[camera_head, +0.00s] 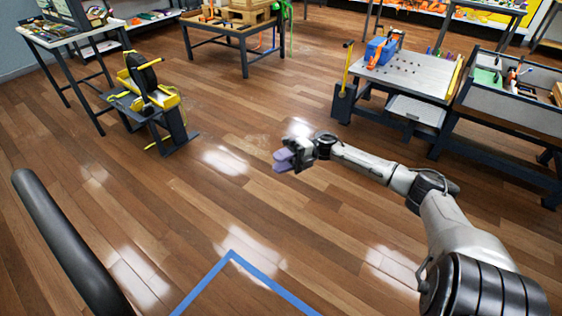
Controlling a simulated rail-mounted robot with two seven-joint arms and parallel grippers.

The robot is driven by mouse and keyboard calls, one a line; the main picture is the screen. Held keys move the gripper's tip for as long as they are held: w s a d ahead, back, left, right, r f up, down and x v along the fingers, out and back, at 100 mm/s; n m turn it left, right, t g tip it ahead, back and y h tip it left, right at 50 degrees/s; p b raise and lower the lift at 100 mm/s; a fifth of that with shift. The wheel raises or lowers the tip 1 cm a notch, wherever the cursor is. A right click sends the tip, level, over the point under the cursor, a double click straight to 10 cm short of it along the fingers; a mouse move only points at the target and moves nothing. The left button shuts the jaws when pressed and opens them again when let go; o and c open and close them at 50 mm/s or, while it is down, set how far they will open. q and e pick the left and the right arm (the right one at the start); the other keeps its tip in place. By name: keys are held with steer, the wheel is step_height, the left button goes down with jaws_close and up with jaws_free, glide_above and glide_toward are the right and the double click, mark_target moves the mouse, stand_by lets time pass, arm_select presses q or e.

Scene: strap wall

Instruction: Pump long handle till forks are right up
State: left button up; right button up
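A long yellow handle (346,68) with a dark tip stands nearly upright from a dark block (343,103) at the left end of the grey workbench. I cannot tell whether it is the pump handle. I cannot make out any forks. My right gripper (283,160) is in mid-view over the wood floor, well apart from that handle. Its fingertip end looks lavender, and its fingers are too small to tell apart. A thick dark rounded bar (65,235) rises at the lower left, close to the camera; what it belongs to is out of frame. My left gripper is not in view.
A yellow-and-black stand with a wheel (148,90) is at the left. The grey workbench (405,72) and a bin table (515,105) are at the right. A wooden-topped table (225,28) is behind. Blue floor tape (232,256) marks a corner; the middle floor is clear.

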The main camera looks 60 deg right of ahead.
jaws_close()
stand_by(0.9)
